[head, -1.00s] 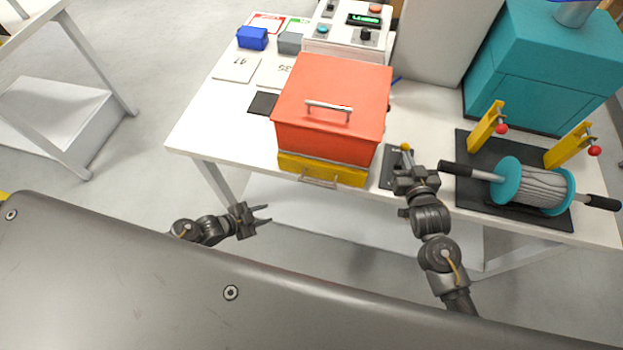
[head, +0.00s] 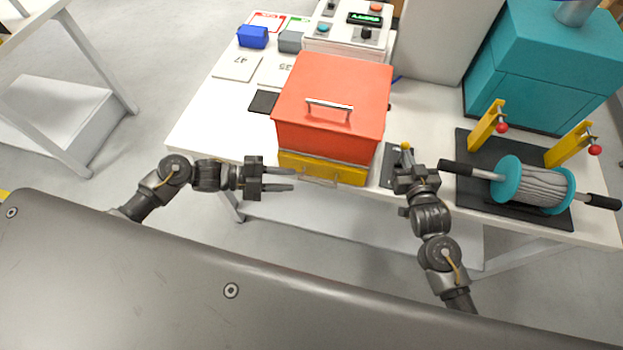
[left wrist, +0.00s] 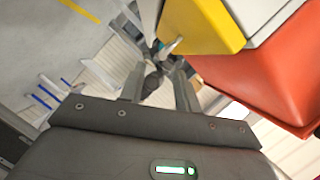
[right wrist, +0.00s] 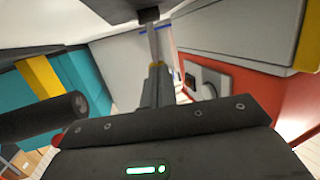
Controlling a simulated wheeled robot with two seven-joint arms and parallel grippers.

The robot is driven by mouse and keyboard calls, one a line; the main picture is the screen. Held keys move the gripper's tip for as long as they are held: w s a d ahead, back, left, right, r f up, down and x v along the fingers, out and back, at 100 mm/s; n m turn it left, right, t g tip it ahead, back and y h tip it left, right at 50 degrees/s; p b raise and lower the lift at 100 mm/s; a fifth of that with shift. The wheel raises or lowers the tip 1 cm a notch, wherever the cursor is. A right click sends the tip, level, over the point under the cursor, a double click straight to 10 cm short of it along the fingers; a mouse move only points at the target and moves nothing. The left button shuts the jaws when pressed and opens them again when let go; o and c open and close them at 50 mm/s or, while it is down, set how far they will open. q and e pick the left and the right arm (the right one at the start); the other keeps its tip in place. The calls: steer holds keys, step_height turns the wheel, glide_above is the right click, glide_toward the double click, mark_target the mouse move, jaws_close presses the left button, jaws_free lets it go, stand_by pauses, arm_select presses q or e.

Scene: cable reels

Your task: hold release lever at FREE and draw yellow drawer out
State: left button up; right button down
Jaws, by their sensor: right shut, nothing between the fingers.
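The yellow drawer (head: 345,174) is in its place under the red box (head: 335,95); its metal handle (head: 320,183) faces me. My left gripper (head: 290,180) is open and empty, just left of the handle, its fingers pointing towards it. The left wrist view shows the drawer's yellow corner (left wrist: 212,22) beyond the spread fingers. The release lever (head: 406,148) has a yellow knob and stands on a dark plate (head: 389,166) right of the drawer. My right gripper (head: 408,168) is shut and empty, close in front of the lever; contact and the FREE mark cannot be made out.
A cable reel (head: 545,186) with black handles lies on a dark mat to the right, near yellow posts (head: 487,125). A white control box (head: 349,30) with a green display stands behind the red box. The table's left front is clear.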

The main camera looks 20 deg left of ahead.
mark_target(312, 180)
arm_select(q)
steer(key=x, duration=0.7)
steer(key=shift+w+d+f, duration=0.1)
steer(key=shift+d, duration=0.15)
jaws_close()
